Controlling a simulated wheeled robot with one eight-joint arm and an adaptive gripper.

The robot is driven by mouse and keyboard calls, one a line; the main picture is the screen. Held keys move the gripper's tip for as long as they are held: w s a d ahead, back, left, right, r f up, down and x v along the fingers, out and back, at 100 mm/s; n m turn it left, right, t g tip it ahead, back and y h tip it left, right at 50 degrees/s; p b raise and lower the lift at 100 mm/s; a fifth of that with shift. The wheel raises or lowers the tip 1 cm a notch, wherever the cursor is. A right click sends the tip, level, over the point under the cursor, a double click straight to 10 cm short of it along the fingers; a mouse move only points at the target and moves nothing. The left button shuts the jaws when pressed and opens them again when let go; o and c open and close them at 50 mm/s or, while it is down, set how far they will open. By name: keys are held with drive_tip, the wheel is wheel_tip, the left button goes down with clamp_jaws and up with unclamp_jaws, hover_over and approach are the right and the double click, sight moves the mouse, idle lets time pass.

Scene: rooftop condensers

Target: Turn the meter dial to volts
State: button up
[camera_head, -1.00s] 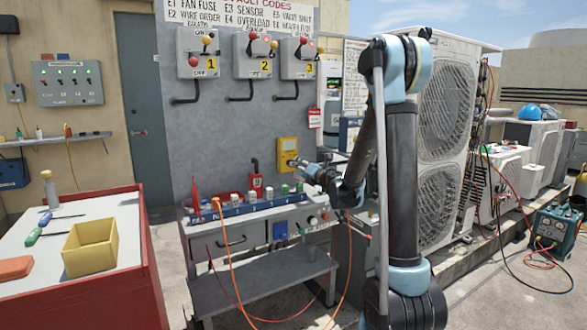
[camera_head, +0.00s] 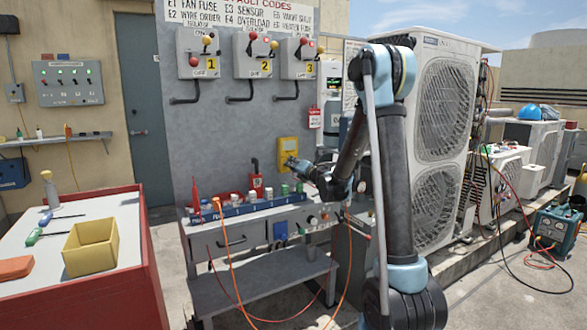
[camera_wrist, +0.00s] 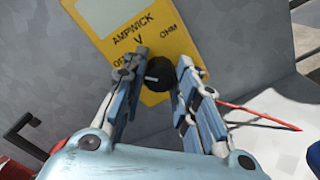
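The yellow meter (camera_head: 288,148) is upright on the grey panel behind the bench. In the wrist view the meter (camera_wrist: 150,30) looks tilted, with a pale display and the labels AMPWICK, OFF, V and OHM. Its round black dial (camera_wrist: 159,73) sits below the V. I cannot make out where its pointer is. My gripper (camera_wrist: 162,62) is open, with one finger on each side of the dial. The left finger is very near the dial; whether it touches is unclear. A small gap shows at the right finger. The head view shows my gripper (camera_head: 297,164) at the meter's lower edge.
Below the meter is a bench (camera_head: 262,225) with a blue rack (camera_head: 245,208) of small items. A red probe (camera_wrist: 260,117) shows at right in the wrist view. Orange leads (camera_head: 225,250) hang in front. Numbered switch boxes (camera_head: 252,55) are above; a condenser unit (camera_head: 440,100) stands right.

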drive_tip(key=shift+d+m, duration=0.1)
drive_tip(key=shift+m, duration=0.2)
drive_tip(key=shift+d+f+m, duration=0.1)
drive_tip(key=shift+m, duration=2.4)
drive_tip(key=o, duration=1)
drive_tip(key=shift+w, duration=0.1)
drive_tip(key=shift+o, duration=0.2)
drive_tip(key=v, duration=1.2)
drive_tip(key=shift+f, duration=0.1)
